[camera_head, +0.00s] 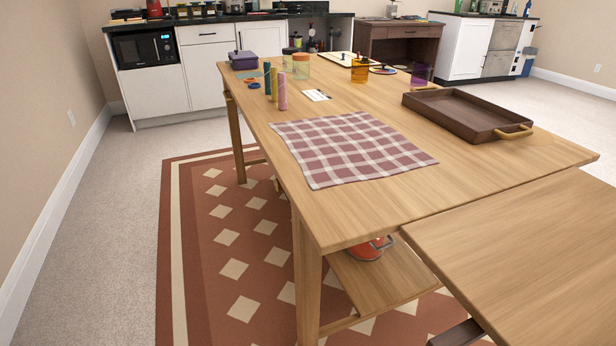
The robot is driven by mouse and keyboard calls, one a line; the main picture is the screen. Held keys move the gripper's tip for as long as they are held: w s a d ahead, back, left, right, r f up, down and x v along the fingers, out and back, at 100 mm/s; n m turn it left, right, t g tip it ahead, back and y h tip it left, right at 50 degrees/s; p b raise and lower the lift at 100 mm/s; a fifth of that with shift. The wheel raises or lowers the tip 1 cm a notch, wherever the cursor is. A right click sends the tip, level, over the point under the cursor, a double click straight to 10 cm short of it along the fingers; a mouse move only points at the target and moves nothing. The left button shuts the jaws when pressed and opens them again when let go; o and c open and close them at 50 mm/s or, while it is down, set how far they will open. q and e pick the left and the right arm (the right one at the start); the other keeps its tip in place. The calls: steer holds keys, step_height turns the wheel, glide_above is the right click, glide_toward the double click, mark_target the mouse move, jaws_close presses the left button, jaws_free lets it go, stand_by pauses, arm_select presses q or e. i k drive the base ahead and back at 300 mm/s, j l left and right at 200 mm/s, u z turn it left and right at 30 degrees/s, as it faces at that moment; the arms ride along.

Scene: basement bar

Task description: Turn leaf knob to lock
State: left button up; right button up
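The wooden table (440,205) fills the middle of the view. A separate wooden panel, which looks like the table's leaf (530,262), lies at the lower right next to the table's near edge. It looks about level with the top, with a dark seam between them. I cannot make out a leaf knob; the underside of the leaf is hidden. A dark bar (457,335) shows below the leaf at the bottom edge; what it is I cannot tell. Neither of my grippers is in view.
A checkered cloth (350,148) and a brown tray (465,112) lie on the table. Jars and small items stand at its far end. A red pot-like thing (366,252) sits on the lower shelf (385,285). Open floor with a patterned rug (215,230) lies left.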

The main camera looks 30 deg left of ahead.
mark_target(278, 187)
steer(key=i+j+z, duration=0.1)
steer(key=j+z, duration=0.35)
steer(key=j, duration=0.75)
steer(key=j+z, duration=0.4)
steer(key=j, duration=0.8)
steer(key=k, duration=0.05)
